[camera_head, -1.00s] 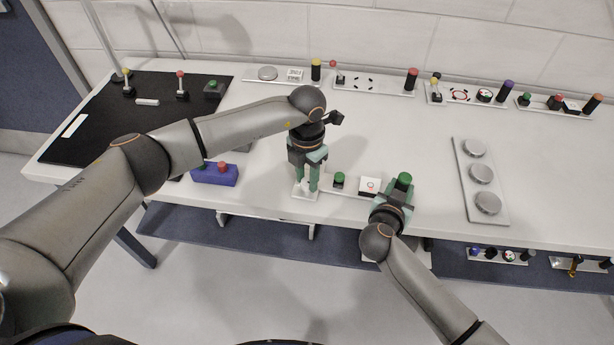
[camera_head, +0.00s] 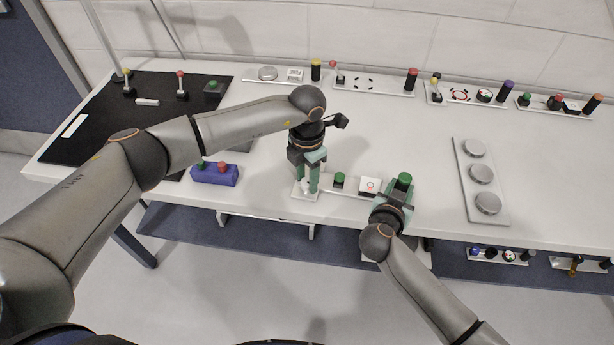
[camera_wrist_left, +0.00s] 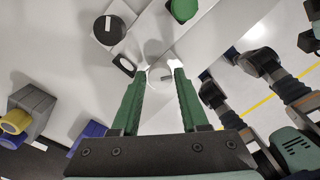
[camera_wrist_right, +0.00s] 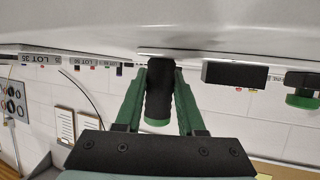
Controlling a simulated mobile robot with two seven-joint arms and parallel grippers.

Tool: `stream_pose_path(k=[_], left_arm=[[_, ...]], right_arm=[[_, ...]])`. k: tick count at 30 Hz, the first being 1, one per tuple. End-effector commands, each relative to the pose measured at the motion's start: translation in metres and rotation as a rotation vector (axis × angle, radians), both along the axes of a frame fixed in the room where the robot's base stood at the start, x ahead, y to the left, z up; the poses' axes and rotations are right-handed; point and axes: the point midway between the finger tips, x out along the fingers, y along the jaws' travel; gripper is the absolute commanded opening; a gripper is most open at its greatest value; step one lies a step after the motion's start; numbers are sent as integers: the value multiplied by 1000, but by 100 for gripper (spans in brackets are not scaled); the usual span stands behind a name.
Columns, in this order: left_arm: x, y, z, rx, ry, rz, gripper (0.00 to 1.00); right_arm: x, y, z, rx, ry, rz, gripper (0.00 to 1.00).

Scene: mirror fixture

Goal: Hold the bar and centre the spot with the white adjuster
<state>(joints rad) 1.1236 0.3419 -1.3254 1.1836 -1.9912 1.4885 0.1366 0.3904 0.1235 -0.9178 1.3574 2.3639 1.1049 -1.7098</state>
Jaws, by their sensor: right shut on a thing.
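A small white fixture plate (camera_head: 350,193) lies at the table's front edge. At its left end is the white adjuster, which shows as a pale round knob in the left wrist view (camera_wrist_left: 160,76). My left gripper (camera_head: 306,187) points down over it, its green fingers open on either side of the knob; I cannot tell whether they touch it. A white square display (camera_head: 369,186) carries a faint reddish ring; the spot is too small to make out. My right gripper (camera_wrist_right: 158,75) is shut on the black ribbed bar (camera_wrist_right: 158,92), whose green cap (camera_head: 404,179) shows in the head view.
A green knob (camera_head: 339,179) stands on the plate between adjuster and display. A blue box (camera_head: 214,176) with buttons is to the left. A plate with several silver discs (camera_head: 487,203) lies right. More fixtures line the back; mid-table is clear.

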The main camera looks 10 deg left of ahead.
Motion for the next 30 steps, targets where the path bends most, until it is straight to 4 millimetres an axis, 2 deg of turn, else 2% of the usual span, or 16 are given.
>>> stream_pose_path(k=[1,6,17,23,30], left_arm=[[0,0,0,0,0,0,51],[0,0,0,1,-1,1,67],[0,2,-1,4,-1,47,67],[0,2,-2,5,1,237,67],[-1,3,-2,8,5,548,67]], right_arm=[[0,0,-1,0,1,0,0],[0,0,0,0,1,0,0],[0,0,0,0,1,0,0],[0,-1,0,0,1,-2,0],[1,-4,0,-2,0,-9,0]])
